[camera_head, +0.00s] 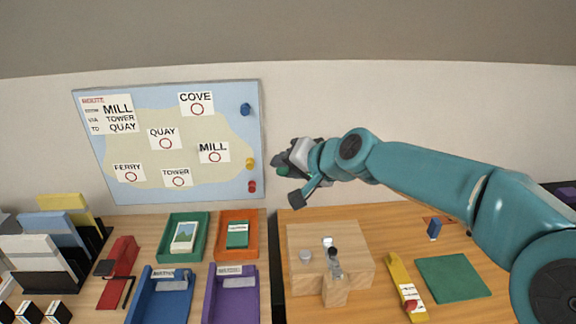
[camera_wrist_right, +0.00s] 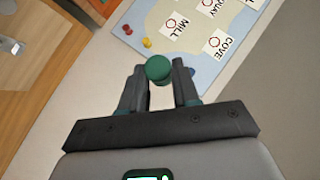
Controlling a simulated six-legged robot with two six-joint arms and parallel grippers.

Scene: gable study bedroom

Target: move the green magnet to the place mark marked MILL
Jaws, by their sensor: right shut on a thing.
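The green magnet (camera_wrist_right: 158,69) is a round knob held between the two fingertips of my right gripper (camera_wrist_right: 160,88) in the right wrist view. In the head view my right gripper (camera_head: 285,168) is in front of the wall, just right of the map board (camera_head: 262,140). The MILL place mark (camera_head: 214,153) is a white label with a red ring on the right part of the board; it also shows in the right wrist view (camera_wrist_right: 175,30). The ring is bare. The magnet is apart from the label. My left gripper is not in view.
Blue (camera_head: 245,109), yellow (camera_head: 250,163) and red (camera_head: 252,187) magnets sit along the board's right edge. Labels COVE (camera_head: 197,103), QUAY (camera_head: 162,138), TOWER (camera_head: 177,177) and FERRY (camera_head: 129,172) are on the map. Trays and a wooden block (camera_head: 300,240) stand on the desk below.

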